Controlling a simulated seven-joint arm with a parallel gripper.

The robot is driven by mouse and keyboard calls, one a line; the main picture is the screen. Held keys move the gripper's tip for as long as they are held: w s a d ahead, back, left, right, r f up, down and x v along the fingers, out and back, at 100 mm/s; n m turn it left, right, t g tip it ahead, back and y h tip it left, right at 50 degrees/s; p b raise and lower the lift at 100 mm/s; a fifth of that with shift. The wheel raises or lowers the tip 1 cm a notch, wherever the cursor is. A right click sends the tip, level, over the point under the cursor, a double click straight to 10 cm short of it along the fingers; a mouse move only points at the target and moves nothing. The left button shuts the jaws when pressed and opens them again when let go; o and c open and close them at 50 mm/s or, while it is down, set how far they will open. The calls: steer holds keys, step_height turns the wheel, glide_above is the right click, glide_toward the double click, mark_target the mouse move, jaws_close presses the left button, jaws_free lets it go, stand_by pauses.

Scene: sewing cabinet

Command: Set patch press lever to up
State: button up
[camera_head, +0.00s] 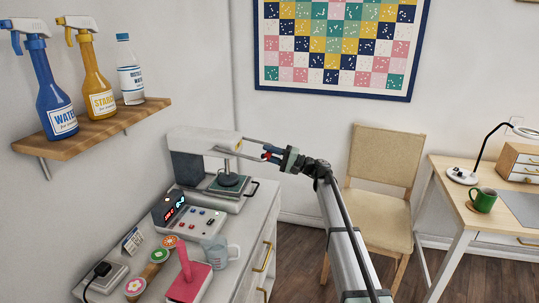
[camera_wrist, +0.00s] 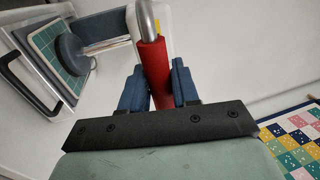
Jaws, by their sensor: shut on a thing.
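The patch press (camera_head: 190,160) is a white and dark grey machine on the cabinet top. Its lever (camera_head: 240,155) is a metal rod sticking out to the right, close to level, with a red grip at its end. My gripper (camera_head: 270,154) is at that end. In the wrist view the red grip (camera_wrist: 152,65) stands between the two blue fingers of my gripper (camera_wrist: 156,88), which are shut on it. The round dark press head (camera_wrist: 72,52) is over the green pad (camera_wrist: 42,45). The fingers partly hide the grip in the head view.
A control box (camera_head: 190,215) with lit displays stands in front of the press. A pink block with a handle (camera_head: 188,280), a clear jug (camera_head: 218,252) and several round-topped spools (camera_head: 160,256) are nearer. A wall shelf (camera_head: 95,130) holds bottles. A chair (camera_head: 385,170) stands right.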

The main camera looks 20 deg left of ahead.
jaws_close()
steer(key=shift+d+r+h, duration=0.1)
steer(key=shift+r+h, duration=0.3)
steer(key=shift+r, duration=0.4)
steer(key=r+h, duration=0.1)
steer(key=r, duration=0.1)
steer(key=r+h, duration=0.2)
steer(key=r, duration=0.1)
steer(key=a+r+h, duration=0.1)
steer(key=r, duration=0.1)
steer(key=shift+w+r, duration=0.1)
steer(key=shift+r, duration=0.2)
steer(key=a+r+h, duration=0.6)
steer(key=a+r, duration=0.3)
steer(key=r, duration=0.1)
steer(key=shift+r, duration=0.15)
steer(key=shift+s, duration=0.2)
